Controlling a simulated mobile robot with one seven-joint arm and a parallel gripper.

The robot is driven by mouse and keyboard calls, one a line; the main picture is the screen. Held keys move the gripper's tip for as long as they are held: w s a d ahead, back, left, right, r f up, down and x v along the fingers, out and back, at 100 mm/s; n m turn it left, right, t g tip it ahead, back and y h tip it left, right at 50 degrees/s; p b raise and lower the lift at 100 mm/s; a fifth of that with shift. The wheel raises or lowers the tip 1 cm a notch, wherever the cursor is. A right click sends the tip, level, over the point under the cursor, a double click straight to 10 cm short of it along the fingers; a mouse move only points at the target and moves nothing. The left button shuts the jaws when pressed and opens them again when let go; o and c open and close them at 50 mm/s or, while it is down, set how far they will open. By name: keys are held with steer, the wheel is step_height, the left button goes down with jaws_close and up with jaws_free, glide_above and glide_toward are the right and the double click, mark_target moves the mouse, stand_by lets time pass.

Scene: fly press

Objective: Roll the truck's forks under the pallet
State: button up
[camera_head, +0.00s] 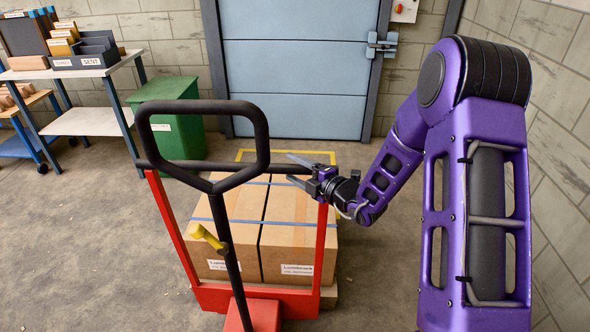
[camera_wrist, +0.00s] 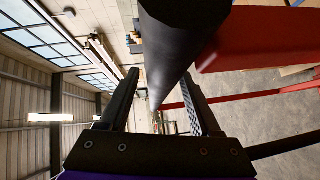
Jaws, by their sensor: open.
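The pallet truck has a red frame (camera_head: 325,245), a black loop handle (camera_head: 262,112) and a black crossbar (camera_head: 215,166). Its forks are hidden behind the red base. The pallet (camera_head: 331,296) shows only as a wooden corner beneath the cardboard boxes (camera_head: 300,228), behind the truck's frame. My gripper (camera_head: 297,171) is open at the crossbar's right end, its fingers pointing left along it. In the wrist view, a thick black bar (camera_wrist: 180,45) lies between or just in front of my open fingers (camera_wrist: 160,88). I cannot tell whether they touch it.
A yellow floor outline (camera_head: 285,153) lies behind the boxes, before a blue door (camera_head: 293,80). A green bin (camera_head: 170,112) and a shelf table (camera_head: 85,122) stand at left. A block wall (camera_head: 555,190) is close at right. The left floor is clear.

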jaws_close()
stand_by(1.4)
